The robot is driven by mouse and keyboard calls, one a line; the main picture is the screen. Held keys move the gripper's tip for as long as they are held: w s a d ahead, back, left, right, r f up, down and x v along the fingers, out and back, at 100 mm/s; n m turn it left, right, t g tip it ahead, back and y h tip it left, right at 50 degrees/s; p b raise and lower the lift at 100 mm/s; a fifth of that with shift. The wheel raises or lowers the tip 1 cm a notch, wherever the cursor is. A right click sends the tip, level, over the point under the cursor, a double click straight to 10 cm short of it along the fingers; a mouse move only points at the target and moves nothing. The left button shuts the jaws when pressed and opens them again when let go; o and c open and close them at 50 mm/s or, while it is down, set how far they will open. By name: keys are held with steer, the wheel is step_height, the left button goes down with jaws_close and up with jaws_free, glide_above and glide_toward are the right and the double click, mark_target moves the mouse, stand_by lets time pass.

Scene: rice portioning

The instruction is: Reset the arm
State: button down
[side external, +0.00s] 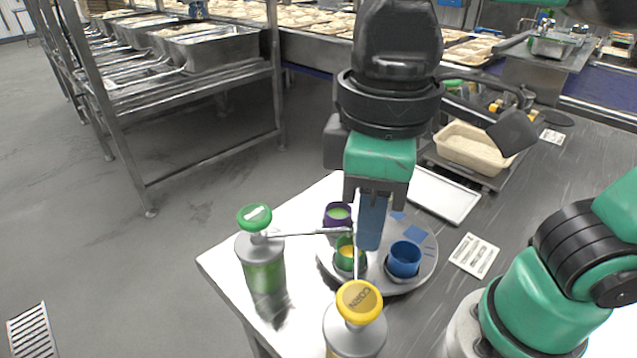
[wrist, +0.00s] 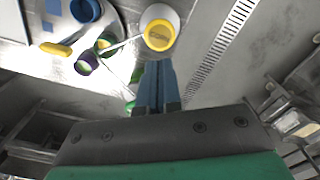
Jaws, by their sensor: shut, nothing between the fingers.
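My gripper (side external: 371,247) hangs pointing down over the round grey turntable (side external: 425,262) in the side view. Its blue fingers are together with nothing between them. The fingers also show shut in the wrist view (wrist: 157,68). Near the fingertips are a purple cup (side external: 337,214), a green cup (side external: 346,258) with yellow content, and a blue cup (side external: 404,259). I cannot tell how high the fingertips are above the turntable.
A green-topped pump dispenser (side external: 262,262) and a yellow-topped corn dispenser (side external: 356,322) stand at the table's near edge, their spouts reaching toward the cups. A beige tray of rice (side external: 470,150) sits behind. A white tray (side external: 445,194) lies between.

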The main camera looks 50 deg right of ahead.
steer(key=w+d+f+m+t, duration=0.6)
steer(key=w+d, duration=0.5)
steer(key=d, duration=0.2)
steer(key=shift+d+f+t, duration=0.35)
steer(key=shift+f+t, duration=0.25)
steer(key=shift+f, duration=0.35)
stand_by(0.7)
